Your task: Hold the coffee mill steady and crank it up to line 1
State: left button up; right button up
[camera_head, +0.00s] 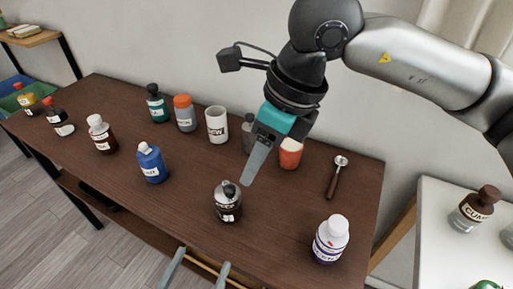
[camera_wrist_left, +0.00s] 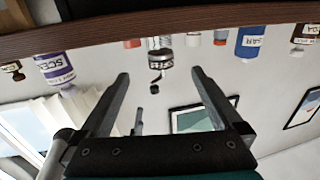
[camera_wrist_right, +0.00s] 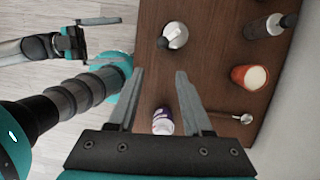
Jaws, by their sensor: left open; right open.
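The coffee mill (camera_head: 228,203) is a small, silvery and dark jar with a dark crank knob on top. It stands upright near the front edge of the brown table. My left gripper (camera_head: 204,258) is open and empty in front of that edge; in its upside-down wrist view the mill (camera_wrist_left: 160,58) appears between and beyond the fingers. My right gripper (camera_head: 248,180) is seen edge-on above and just behind the mill. In the right wrist view it is open and empty, and the mill (camera_wrist_right: 175,36) lies beyond its fingertips. Any line 1 mark is too small to read.
A white-capped bottle (camera_head: 331,239) stands right of the mill, a blue bottle (camera_head: 151,163) left. Behind are a white cup (camera_head: 217,124), an orange cup (camera_head: 290,153) and a grey bottle (camera_head: 248,132). A spoon (camera_head: 337,177) lies at right. Table around the mill is clear.

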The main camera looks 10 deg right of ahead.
aim_at(224, 213)
pick_arm(q)
jog(key=x, duration=1.5)
jog(key=shift+w+d, duration=0.1)
jog(key=shift+c, duration=0.4)
jog(key=c, duration=1.4)
dwell(0.5)
